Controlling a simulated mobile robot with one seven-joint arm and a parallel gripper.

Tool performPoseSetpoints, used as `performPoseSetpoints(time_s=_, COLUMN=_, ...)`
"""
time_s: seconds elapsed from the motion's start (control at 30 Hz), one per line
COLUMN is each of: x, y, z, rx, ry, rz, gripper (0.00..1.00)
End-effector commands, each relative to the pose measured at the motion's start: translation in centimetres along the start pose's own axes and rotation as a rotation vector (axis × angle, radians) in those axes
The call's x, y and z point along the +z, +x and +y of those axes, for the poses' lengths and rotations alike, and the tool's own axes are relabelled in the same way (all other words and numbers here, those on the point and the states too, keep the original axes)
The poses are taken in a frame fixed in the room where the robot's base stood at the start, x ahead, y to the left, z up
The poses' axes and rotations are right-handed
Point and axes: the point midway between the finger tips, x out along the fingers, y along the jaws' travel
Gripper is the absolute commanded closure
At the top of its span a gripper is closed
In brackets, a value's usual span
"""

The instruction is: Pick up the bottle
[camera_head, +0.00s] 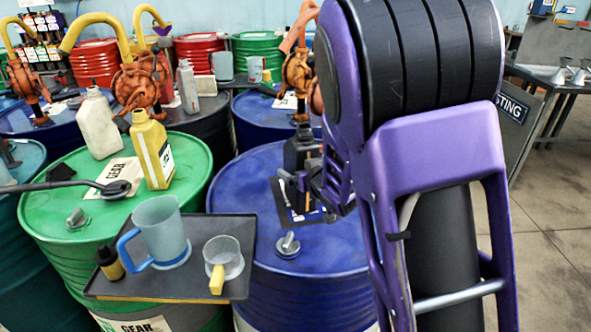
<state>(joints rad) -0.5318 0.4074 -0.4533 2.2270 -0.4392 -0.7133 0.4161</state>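Several bottles show in the head view. A yellow bottle (152,150) with a label stands upright on the green drum (60,212). A cream bottle (98,124) stands behind it to the left. A dark bottle-like container (298,150) stands on the blue drum (262,195), beside my gripper. A small dark bottle with a yellow band (109,263) is at the tray's left end. My gripper (322,186) is mostly hidden behind my purple arm. I cannot tell whether it touches the dark container or whether its fingers are open.
A dark tray (236,228) spans the green and blue drums. It holds a blue-handled jug (163,232) and a clear cup with a yellow handle (223,262). A black ladle-like tool (60,184) lies on the green drum. Orange pumps (143,80) rise behind. Floor at right is clear.

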Motion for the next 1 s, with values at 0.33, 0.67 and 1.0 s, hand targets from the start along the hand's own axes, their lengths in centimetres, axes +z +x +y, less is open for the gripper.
performPoseSetpoints(time_s=0.33, x=0.07, y=-0.03, z=0.03, rx=0.000, ry=0.000, rz=0.001, gripper=0.04)
performPoseSetpoints(time_s=0.67, x=0.06, y=-0.03, z=0.03, rx=0.000, ry=0.000, rz=0.001, gripper=0.63)
performPoseSetpoints(time_s=1.0, x=0.04, y=-0.03, z=0.04, rx=0.000, ry=0.000, rz=0.001, gripper=1.00)
